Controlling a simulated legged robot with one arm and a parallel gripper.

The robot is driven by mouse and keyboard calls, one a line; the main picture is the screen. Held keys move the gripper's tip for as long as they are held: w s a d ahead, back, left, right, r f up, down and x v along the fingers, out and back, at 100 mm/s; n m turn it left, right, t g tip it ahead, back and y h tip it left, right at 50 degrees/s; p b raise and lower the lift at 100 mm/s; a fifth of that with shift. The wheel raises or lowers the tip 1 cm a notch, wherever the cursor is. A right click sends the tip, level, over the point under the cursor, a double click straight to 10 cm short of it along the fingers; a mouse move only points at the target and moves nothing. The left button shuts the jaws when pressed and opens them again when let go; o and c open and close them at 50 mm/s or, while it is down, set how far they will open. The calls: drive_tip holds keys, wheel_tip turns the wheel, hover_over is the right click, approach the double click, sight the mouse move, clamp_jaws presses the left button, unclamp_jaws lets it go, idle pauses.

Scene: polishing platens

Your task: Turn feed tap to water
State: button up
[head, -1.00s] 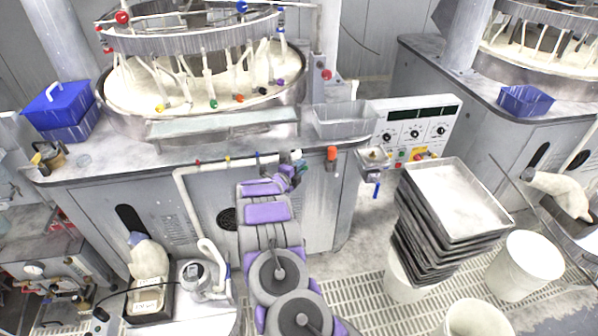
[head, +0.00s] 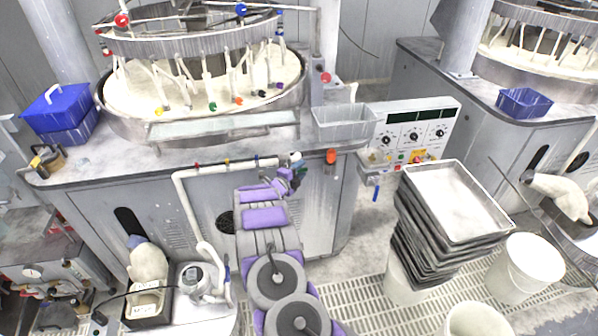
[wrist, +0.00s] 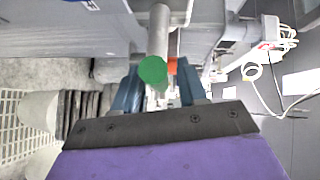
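A white feed pipe (head: 240,163) runs along the front of the left machine, with small red, yellow and blue fittings on it. Its right end (head: 295,157) is by my gripper (head: 298,174). In the wrist view, a grey pipe with a round green end (wrist: 153,70) lies between the two dark blue fingers of my gripper (wrist: 158,88). The fingers are apart, with gaps beside the pipe. An orange piece (wrist: 172,66) shows just behind; an orange fitting (head: 331,156) hangs under the bench edge in the head view. The tap's setting cannot be read.
A control panel (head: 416,128) with dials stands right of the grey tray (head: 343,122). A pump (head: 203,281) and a bag in a box (head: 148,268) are at lower left.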

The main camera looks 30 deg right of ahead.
drive_tip(key=shift+s+a+r, duration=0.15)
drive_tip(key=shift+s+a, duration=0.05)
drive_tip(key=shift+a, duration=0.3)
drive_tip(key=p+v, duration=0.1)
drive_tip(key=v, duration=1.5)
drive_tip(key=shift+a, duration=0.15)
drive_tip(key=shift+s, duration=0.1)
